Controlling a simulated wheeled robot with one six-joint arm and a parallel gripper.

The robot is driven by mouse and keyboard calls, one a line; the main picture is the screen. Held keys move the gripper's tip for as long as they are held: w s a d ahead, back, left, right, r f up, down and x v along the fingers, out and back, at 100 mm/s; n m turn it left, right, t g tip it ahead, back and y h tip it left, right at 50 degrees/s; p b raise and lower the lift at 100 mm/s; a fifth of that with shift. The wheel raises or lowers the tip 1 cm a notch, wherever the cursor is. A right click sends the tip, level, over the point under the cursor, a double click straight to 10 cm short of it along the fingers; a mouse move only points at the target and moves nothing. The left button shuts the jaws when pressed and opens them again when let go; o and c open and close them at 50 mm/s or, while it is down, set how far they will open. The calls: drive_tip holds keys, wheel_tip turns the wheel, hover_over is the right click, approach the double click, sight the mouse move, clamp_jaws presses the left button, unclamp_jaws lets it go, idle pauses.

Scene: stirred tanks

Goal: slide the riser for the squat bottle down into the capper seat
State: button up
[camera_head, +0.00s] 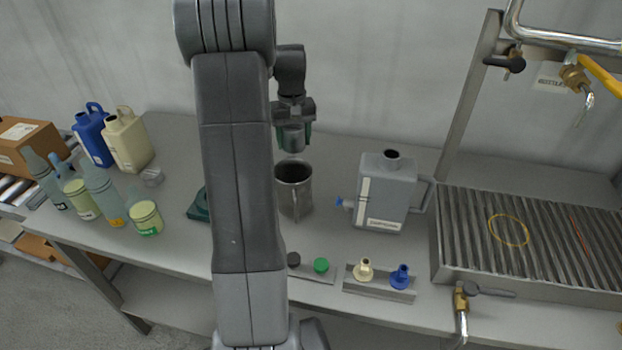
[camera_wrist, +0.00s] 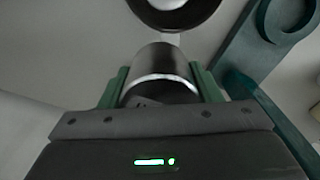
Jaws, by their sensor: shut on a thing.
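My gripper (camera_head: 293,137) is at the end of my arm, above the bench and just behind a steel jug in the head view. Its green fingers are shut on a short grey metal cylinder, which I take to be the riser (camera_wrist: 160,68). It also shows between the fingers in the head view (camera_head: 291,141). The riser is held off the bench. A teal fixture, apparently the capper (camera_head: 198,207), stands left of the jug, partly hidden by my arm. In the wrist view the capper (camera_wrist: 236,62) is on the right, apart from the riser, with a rounded seat (camera_wrist: 289,18).
The open steel jug (camera_head: 294,190) stands close below my gripper. A grey jerrycan (camera_head: 382,195) and ribbed drain tray (camera_head: 480,235) are to the right. Bottles and canisters (camera_head: 126,140) crowd the left. Small caps (camera_head: 321,265) stand along the front edge.

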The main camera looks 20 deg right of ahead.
wheel_tip(320, 180, down, 14)
drive_tip(key=shift+p, duration=0.7)
drive_tip(key=shift+f, duration=0.1)
drive_tip(key=o, duration=1.2)
drive_tip(key=shift+c, duration=0.2)
